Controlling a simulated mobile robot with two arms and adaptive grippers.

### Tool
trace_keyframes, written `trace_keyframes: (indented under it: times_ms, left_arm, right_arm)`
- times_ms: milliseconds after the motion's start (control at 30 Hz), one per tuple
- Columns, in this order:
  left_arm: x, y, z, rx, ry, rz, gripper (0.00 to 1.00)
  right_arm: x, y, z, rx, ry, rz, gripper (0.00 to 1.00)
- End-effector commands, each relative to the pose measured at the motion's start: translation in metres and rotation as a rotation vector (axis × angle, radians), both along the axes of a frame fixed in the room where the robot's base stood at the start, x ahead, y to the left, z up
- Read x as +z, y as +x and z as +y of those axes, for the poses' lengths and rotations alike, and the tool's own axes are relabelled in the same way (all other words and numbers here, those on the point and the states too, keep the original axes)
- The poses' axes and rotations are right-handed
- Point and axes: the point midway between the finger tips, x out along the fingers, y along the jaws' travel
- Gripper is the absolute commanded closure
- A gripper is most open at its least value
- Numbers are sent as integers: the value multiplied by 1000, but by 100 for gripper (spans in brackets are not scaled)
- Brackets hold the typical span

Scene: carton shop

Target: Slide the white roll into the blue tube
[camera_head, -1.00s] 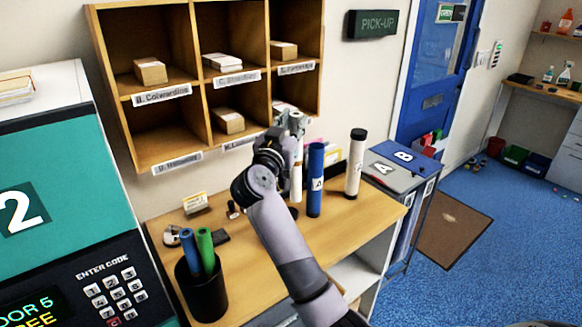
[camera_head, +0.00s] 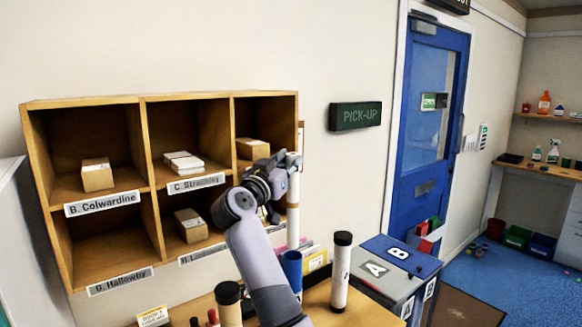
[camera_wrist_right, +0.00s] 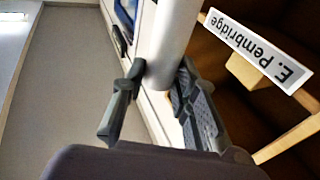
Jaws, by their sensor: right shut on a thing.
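My right gripper (camera_head: 290,160) is shut on the white roll (camera_head: 293,205) near its top and holds it upright. In the right wrist view the fingers (camera_wrist_right: 160,88) close on the roll (camera_wrist_right: 174,40) from both sides. The blue tube (camera_head: 291,272) stands upright on the desk with its open mouth up. The roll's lower end appears in line with this mouth, right at or just above it. I cannot tell whether any of it is inside. My left gripper is not in view.
A capped white tube (camera_head: 341,272) stands close to the right of the blue tube. A beige tube with a dark top (camera_head: 228,303) is at the lower left. Wooden pigeonholes (camera_head: 147,170) hang behind my arm. A cabinet marked A and B (camera_head: 385,283) adjoins the desk's right end.

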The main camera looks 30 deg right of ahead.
Motion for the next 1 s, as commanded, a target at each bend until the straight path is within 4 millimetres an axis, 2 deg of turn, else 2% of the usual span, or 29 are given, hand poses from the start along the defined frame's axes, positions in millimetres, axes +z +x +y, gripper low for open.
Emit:
trace_keyframes:
  times_ms: [33,100,233,367,500,600,733,1000]
  left_arm:
    - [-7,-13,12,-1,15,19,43]
    - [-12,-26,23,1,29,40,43]
    - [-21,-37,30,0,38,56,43]
    - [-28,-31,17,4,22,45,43]
    - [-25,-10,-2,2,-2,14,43]
    - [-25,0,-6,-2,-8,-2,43]
    - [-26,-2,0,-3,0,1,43]
    - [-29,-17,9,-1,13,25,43]
  right_arm:
    - [-5,0,-1,-1,-1,-1,100]
    - [-9,0,-1,-1,-1,-1,100]
    - [-15,0,-1,-2,-1,-1,100]
    - [-20,0,-1,-1,-1,-1,100]
    - [-26,0,-1,-1,0,1,100]
    - [-32,0,-1,0,0,0,100]
    - [-40,0,-1,0,-1,1,100]
    - [-56,0,-1,-1,0,1,100]
